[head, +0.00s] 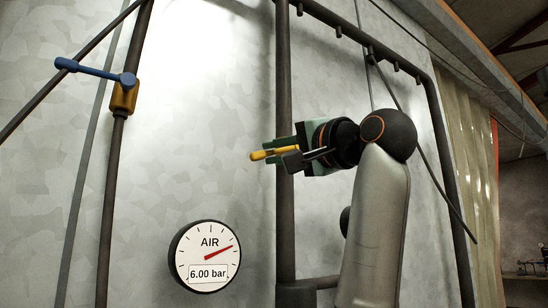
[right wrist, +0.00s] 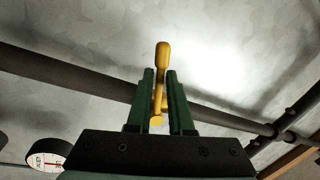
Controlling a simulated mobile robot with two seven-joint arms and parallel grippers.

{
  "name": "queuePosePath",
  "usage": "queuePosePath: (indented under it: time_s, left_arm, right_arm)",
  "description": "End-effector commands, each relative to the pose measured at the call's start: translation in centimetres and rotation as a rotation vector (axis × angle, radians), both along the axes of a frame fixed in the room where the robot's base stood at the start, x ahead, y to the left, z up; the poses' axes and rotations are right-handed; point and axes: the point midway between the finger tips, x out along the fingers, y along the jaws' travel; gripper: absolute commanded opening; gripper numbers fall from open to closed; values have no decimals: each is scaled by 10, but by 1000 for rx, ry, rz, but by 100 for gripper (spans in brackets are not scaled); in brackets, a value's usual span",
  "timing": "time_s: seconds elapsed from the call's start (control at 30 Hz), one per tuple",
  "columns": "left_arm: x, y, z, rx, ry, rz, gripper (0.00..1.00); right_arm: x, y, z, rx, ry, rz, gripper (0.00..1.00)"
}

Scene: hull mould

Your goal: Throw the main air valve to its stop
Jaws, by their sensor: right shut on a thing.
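A yellow valve lever (head: 259,156) sits at the dark vertical pipe in the middle of the head view. Its rounded grip end sticks out to the left past my right gripper (head: 280,153), which is shut on it. In the right wrist view the yellow lever (right wrist: 162,56) stands between the two green fingers of the right gripper (right wrist: 160,76), its grip end beyond the fingertips. The valve body is mostly hidden behind the gripper. My left gripper is in neither view.
A blue-handled lever (head: 92,70) on a yellow valve body (head: 122,98) is on another pipe at left. A round AIR gauge (head: 205,257) reads 6.00 bar. Dark pipes (head: 437,120) frame the wall at right, beside a strip curtain (head: 475,150).

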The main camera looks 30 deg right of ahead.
Motion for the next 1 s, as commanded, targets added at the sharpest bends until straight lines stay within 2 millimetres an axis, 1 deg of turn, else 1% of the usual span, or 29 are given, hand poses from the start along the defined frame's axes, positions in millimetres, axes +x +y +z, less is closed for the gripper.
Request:
queuePosePath:
  time_s: [0.03, 0.2, 0.5, 0.73, 1.0]
  left_arm:
    - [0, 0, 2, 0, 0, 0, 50]
    - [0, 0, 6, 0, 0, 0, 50]
    - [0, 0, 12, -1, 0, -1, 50]
    - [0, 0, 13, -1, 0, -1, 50]
    - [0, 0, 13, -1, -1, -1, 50]
  right_arm:
    - [-1, 3, 5, 41, -2, 3, 0]
    - [0, 5, 13, 177, 5, 4, 0]
    - [-1, 6, 23, 335, 9, 3, 0]
    - [-1, 6, 26, 386, 10, 2, 0]
    - [-1, 6, 26, 396, 10, 0, 0]
